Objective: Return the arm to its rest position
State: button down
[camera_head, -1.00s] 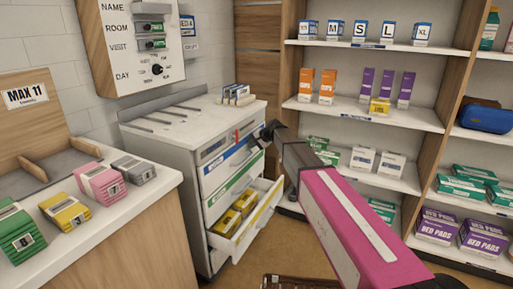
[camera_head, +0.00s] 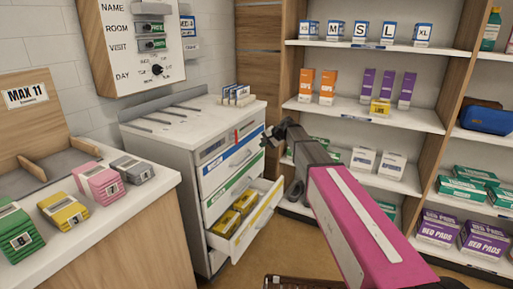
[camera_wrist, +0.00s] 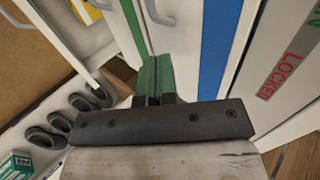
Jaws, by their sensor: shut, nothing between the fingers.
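My gripper (camera_head: 269,138) is at the end of my raised pink and dark arm, in front of the upper right side of the white drawer cabinet (camera_head: 160,125). It is shut with nothing held. In the wrist view my gripper (camera_wrist: 154,88) points toward the drawer fronts, with a green strip, a blue strip (camera_wrist: 215,45) and a red LOCKED label (camera_wrist: 290,75) near it. Whether it touches the cabinet cannot be told.
The cabinet's lower drawer (camera_head: 262,215) stands open with yellow boxes (camera_head: 245,201) inside. Shelves (camera_head: 350,122) of boxed supplies stand behind and right of my arm. A counter (camera_head: 125,215) with several coloured boxes is at the left. Some floor shows below the drawer.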

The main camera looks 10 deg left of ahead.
jog(key=v, duration=0.6)
jog(key=s+d+f+n+g+h, duration=0.1)
jog(key=s+d+f+h, duration=0.3)
jog(key=s+d+f, duration=0.8)
jog(key=s+d+f+n+g+h, duration=0.2)
jog(key=s+d+f, duration=1)
jog(key=s, duration=0.7)
jog(key=d+n+h, duration=0.1)
jog(key=d+h, duration=0.1)
jog(key=d, duration=0.1)
jog(key=shift+s+d+h, duration=0.25)
jog(key=shift+s+h, duration=0.05)
jog(key=shift+h, duration=0.1)
jog(key=shift+w+a, duration=0.1)
